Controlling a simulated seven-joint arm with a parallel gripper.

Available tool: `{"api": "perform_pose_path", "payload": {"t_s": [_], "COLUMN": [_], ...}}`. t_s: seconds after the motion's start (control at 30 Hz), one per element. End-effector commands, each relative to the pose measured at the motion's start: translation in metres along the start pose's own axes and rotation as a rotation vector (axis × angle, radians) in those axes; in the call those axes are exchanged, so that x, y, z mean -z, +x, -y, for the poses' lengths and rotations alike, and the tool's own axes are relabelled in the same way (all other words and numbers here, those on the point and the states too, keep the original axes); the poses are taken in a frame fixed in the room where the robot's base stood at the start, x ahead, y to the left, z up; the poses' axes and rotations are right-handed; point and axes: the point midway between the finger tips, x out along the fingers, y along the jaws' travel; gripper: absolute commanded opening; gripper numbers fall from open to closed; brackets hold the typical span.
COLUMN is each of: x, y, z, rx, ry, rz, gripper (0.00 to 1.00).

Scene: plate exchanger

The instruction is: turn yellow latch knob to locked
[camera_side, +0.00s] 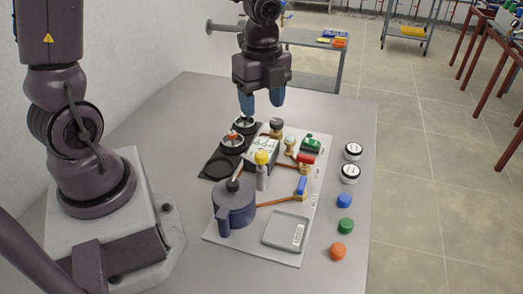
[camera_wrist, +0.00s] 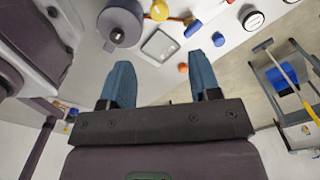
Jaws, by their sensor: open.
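The yellow knob (camera_side: 262,157) sits on top of a small grey upright cylinder (camera_side: 261,178) on the white board, beside the purple-grey round housing. In the wrist view a yellow knob (camera_wrist: 159,10) shows at the top edge, partly cut off. My gripper (camera_side: 262,106) is open and empty, fingers pointing down, above the far part of the board and apart from the yellow knob. Its two blue fingers (camera_wrist: 160,65) also show in the wrist view with nothing between them. I cannot tell the latch's locked mark.
The round housing (camera_side: 235,203) with its handle stands at the board's near left. A grey tray (camera_side: 287,231) lies near right. White-topped jars (camera_side: 350,172) and coloured caps (camera_side: 345,226) line the table's right side. Red and blue handles and a green part crowd the board's right half.

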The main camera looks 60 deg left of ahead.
Motion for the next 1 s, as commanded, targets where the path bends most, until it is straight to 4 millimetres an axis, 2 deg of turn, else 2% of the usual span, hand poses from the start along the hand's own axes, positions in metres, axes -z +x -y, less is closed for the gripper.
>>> {"api": "perform_pose_path", "payload": {"t_s": [0.1,0.27,0.7,0.83,1.0], "x": [0.000,0.000,0.000,0.000,-0.001], "y": [0.001,0.015,0.102,0.119,0.129], "z": [0.000,-0.001,-0.002,-0.001,-0.001], "rx": [0.000,-0.004,-0.005,-0.003,0.000], "ry": [0.082,0.097,0.096,0.095,0.093], "rz": [0.001,0.000,0.000,0.001,0.001], "gripper": [0.57,0.57,0.57,0.57,0.57]}}
